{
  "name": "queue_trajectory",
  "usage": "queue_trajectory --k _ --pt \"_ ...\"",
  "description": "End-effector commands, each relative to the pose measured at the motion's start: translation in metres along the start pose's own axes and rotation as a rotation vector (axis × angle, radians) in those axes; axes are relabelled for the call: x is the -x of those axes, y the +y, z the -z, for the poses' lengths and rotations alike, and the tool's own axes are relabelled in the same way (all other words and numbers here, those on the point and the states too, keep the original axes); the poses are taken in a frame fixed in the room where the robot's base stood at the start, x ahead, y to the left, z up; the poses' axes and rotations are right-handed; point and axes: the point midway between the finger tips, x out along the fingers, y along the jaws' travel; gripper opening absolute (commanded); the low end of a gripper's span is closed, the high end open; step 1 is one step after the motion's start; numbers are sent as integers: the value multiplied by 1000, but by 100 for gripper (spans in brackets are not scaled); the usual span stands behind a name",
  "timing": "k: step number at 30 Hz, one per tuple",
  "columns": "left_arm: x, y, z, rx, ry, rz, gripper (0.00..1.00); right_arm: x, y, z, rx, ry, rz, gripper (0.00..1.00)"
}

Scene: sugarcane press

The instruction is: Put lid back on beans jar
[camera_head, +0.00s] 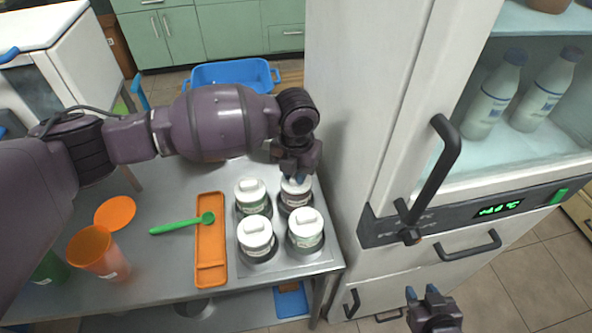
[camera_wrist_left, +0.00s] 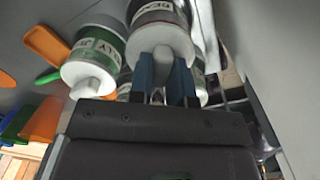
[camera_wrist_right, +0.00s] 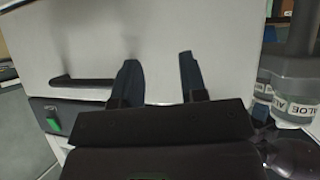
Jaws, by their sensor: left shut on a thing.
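The beans jar (camera_head: 294,203), with dark contents, stands at the back right of a group of jars on the metal table. Its label (camera_wrist_left: 157,8) shows partly in the left wrist view. Its white lid (camera_wrist_left: 158,37) is at the jar's mouth, lined up with it; I cannot tell if it is fully seated. My left gripper (camera_head: 297,178) is above this jar, shut on the lid's knob, and both fingers (camera_wrist_left: 166,75) show around it. My right gripper (camera_head: 432,293) is open and empty, low in front of the fridge; its fingers (camera_wrist_right: 158,75) are apart.
Other white-lidded jars (camera_head: 305,233) stand close beside the beans jar. An orange tray (camera_head: 210,245), green spoon (camera_head: 180,225), orange cup (camera_head: 97,252) and orange disc (camera_head: 115,212) lie to the left. The fridge (camera_head: 345,120) with its black handle (camera_head: 437,170) rises close on the right.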

Motion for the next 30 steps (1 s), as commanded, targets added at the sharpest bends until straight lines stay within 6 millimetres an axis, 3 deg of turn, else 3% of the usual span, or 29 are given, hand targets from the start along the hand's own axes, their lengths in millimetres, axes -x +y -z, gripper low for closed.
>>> queue_trajectory --k 11,30 --pt "0 0 0 0 0 0 0 3 0 -6 -1 -11 -2 39" --pt "-3 0 0 0 0 0 0 -2 0 4 1 7 1 39"
